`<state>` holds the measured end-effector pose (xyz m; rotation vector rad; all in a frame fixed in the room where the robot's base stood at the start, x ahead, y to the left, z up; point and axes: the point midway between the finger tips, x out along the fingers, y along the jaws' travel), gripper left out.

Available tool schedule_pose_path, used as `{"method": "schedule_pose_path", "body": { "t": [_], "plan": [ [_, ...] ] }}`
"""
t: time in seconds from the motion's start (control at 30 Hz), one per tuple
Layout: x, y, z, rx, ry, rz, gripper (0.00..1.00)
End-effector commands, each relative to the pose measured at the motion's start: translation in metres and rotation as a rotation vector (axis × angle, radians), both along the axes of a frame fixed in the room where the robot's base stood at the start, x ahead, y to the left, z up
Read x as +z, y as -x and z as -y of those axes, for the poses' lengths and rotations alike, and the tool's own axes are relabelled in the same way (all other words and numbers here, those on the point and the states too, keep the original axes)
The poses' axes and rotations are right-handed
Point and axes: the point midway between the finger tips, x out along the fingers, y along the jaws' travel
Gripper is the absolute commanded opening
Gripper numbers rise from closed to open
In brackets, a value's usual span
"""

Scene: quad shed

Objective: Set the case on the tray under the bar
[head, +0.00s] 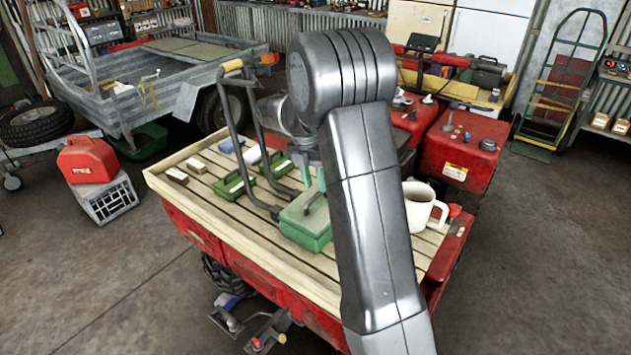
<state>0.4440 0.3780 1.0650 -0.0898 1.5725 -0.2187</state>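A green case (305,228) is on or just above the slatted wooden deck, right of the bar. My gripper (314,187) points down at the case's top, its pale green fingers at the handle. The arm partly covers it, and I cannot tell whether the fingers are closed on the handle. The bar (233,115) is a dark bent tube with a yellow grip, rising over the deck. Green trays lie near it: one (236,189) shows beside and below the bar's tubes, another (266,172) sits farther right. I cannot tell which lies directly beneath it.
The wooden deck (205,207) sits on a red vehicle. Small wooden blocks (186,170) and a blue-white item (252,156) lie at its far left. Red boxes (463,150) stand behind. The front-left deck is mostly bare.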

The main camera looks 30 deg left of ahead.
Motion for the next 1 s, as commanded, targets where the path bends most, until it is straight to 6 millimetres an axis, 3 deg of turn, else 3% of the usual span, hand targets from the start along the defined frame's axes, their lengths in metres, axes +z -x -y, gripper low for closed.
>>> {"method": "schedule_pose_path", "body": {
  "t": [0.03, 0.5, 0.7, 1.0],
  "plan": [
    [0.014, 0.000, -0.002, 0.000, 0.000, 0.000, 0.34],
    [0.080, -0.002, -0.017, 0.000, -0.003, 0.002, 0.34],
    [0.093, -0.002, -0.019, 0.000, -0.001, 0.001, 0.34],
    [0.094, -0.002, -0.019, 0.000, 0.000, 0.000, 0.34]
  ]
}}
